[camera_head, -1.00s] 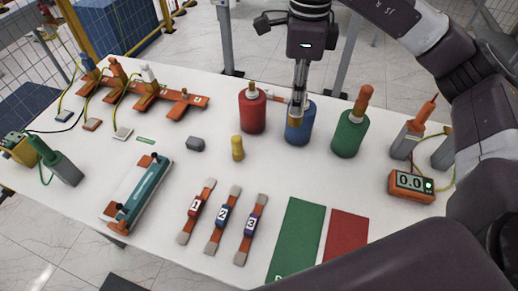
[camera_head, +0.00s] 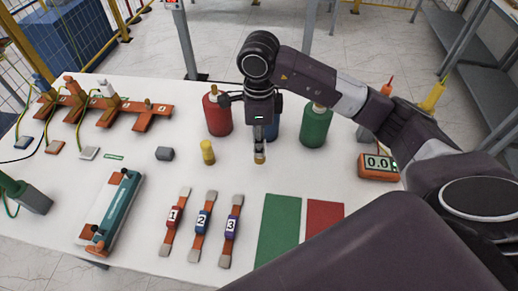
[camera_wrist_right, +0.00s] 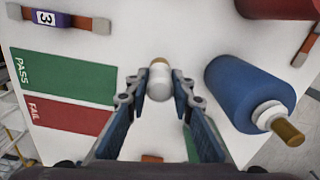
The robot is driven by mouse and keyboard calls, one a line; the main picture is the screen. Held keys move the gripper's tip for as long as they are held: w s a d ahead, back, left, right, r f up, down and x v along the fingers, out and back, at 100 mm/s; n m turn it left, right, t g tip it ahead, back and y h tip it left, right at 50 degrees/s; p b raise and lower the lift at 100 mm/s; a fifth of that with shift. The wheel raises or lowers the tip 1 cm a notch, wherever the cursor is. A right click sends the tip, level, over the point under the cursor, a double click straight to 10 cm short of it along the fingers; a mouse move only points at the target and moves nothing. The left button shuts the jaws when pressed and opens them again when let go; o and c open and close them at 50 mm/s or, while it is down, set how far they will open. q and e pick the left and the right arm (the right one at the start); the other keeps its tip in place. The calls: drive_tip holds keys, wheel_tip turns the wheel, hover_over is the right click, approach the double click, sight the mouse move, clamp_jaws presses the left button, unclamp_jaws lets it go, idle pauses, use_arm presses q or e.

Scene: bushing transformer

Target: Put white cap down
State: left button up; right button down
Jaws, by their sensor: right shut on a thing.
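The white cap, with a tan end, sits between the fingertips of my right gripper in the right wrist view (camera_wrist_right: 160,82). In the head view my right gripper (camera_head: 260,146) points down over the white table, shut on the cap (camera_head: 260,158). The cap looks upright and close to the tabletop; I cannot tell whether it touches. It is in front of the blue bottle (camera_wrist_right: 240,88) and to the right of a small yellow cylinder (camera_head: 208,152). My left gripper is not in view.
A red bottle (camera_head: 217,116) and a green bottle (camera_head: 315,127) flank the blue one. Green (camera_head: 279,225) and red (camera_head: 323,219) mats lie in front. Numbered straps (camera_head: 201,222) lie left of them. An orange meter (camera_head: 378,167) stands right. White table around the cap is clear.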

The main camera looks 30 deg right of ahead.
wheel_tip(320, 180, down, 4)
drive_tip(key=shift+r+p, duration=0.15)
drive_tip(key=shift+p, duration=0.35)
drive_tip(key=shift+f+b, duration=0.25)
drive_tip(key=shift+b, duration=0.05)
drive_tip(key=c, duration=1.7)
unclamp_jaws()
drive_tip(key=shift+r, duration=0.1)
drive_tip(key=shift+r, duration=0.1)
